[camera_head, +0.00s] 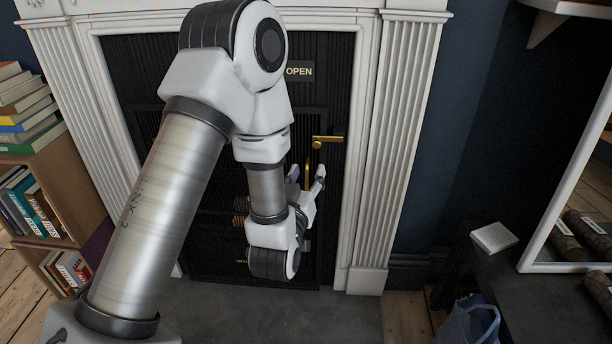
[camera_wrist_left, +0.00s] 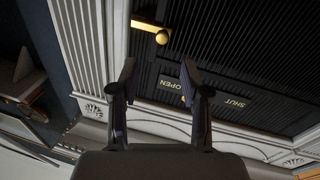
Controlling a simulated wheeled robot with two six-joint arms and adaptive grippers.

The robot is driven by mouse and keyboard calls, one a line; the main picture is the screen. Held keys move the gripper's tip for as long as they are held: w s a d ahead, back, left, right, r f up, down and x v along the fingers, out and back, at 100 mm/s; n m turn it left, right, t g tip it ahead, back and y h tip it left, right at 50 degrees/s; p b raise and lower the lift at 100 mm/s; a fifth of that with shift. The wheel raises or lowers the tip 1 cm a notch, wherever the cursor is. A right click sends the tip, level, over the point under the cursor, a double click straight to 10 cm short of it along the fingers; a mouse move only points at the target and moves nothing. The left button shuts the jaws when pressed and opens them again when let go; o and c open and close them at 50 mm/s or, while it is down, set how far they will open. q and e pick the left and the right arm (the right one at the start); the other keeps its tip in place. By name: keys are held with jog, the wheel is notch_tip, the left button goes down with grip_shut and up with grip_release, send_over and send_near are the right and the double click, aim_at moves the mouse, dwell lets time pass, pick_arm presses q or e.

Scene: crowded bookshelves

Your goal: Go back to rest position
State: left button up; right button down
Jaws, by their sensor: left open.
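My left gripper (camera_head: 309,184) is in front of the dark fireplace panel, with my left arm reaching in from the lower left. Its two fingers also show in the left wrist view (camera_wrist_left: 162,82), spread apart with nothing between them. A brass handle (camera_head: 327,141) on the panel is just above and to the right of the gripper in the head view. The handle also shows in the left wrist view (camera_wrist_left: 151,32), beyond the fingers and apart from them. My right gripper is not in view.
A white fluted surround (camera_head: 389,130) frames the black panel, which bears an OPEN label (camera_head: 299,71). A bookcase (camera_head: 84,190) with stacked books stands at left. At right are a dark table (camera_head: 520,283) with a small white block (camera_head: 494,237), a mirror and a blue bag (camera_head: 470,322).

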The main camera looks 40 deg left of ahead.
pick_arm(q)
jog(key=shift+s+d, duration=0.1)
jog(key=shift+s, duration=0.15)
jog(key=shift+f, duration=0.1)
jog(key=s+d+f+m+g+h, duration=0.2)
jog(key=s+f+g, duration=0.2)
jog(key=f, duration=0.8)
jog(key=s+d+f+m+g+h, duration=0.1)
jog(key=s+d+f+g+h, duration=0.3)
jog(key=f, duration=0.9)
jog(key=s+d+f+m+g+h, duration=0.15)
jog(key=s+f+g, duration=0.3)
jog(key=s, duration=0.45)
jog(key=s+d+f+m+g+y, duration=0.15)
jog(key=s+f+g, duration=0.35)
jog(key=s, duration=0.5)
notch_tip(320, 180, up, 32)
jog(key=p, duration=3.3)
jog(key=shift+w+d+r+h+p, duration=0.15)
jog(key=shift+d+r+h+p, duration=0.05)
jog(key=shift+d+h+p, duration=0.2)
